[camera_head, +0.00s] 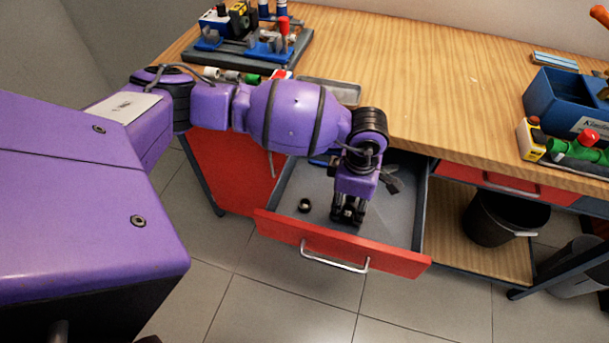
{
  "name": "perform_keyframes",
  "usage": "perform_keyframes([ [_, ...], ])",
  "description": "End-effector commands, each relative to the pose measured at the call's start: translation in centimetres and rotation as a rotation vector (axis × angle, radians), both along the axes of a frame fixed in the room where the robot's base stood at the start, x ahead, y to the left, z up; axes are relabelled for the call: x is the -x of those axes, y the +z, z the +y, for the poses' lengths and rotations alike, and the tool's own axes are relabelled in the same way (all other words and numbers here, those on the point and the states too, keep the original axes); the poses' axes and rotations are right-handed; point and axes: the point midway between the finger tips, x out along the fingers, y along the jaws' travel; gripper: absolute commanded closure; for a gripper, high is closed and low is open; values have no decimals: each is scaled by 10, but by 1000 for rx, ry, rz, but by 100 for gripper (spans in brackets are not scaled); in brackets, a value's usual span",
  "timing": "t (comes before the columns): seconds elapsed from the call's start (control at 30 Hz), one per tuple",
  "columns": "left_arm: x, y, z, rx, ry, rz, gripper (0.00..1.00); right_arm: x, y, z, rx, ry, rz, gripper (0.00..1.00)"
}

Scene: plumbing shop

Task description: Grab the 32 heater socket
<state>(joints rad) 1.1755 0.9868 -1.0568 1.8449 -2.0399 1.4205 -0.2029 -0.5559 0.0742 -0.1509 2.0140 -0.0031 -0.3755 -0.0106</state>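My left gripper (348,218) points down into the open red drawer (345,246), close to its front wall. Its dark fingers are small in the picture, so I cannot tell how far apart they are or whether something is between them. A small dark round piece (304,205), which looks like a heater socket, lies on the grey drawer floor to the left of the gripper and apart from it. I cannot read a size on it. My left arm hides part of the drawer's back. My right gripper is not in view.
The wooden workbench (450,70) is clear in the middle. A blue tool box (560,105) stands at its right, and a dark tray with tools (230,55) at its back left. A black bin (490,220) stands on the shelf right of the drawer.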

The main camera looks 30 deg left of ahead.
Motion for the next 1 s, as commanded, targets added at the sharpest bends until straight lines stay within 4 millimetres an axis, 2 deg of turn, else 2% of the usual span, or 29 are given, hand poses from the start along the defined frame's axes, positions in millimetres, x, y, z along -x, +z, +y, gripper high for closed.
perform_keyframes([
  [0.2,-1,-2,0,1,0,-2,62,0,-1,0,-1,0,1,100],
  [0.5,-2,-1,-1,1,0,-3,100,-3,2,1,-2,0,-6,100],
  [0.83,-2,3,-1,2,0,-5,100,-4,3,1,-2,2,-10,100],
  [1.0,-3,18,-1,3,0,-6,100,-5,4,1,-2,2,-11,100],
])
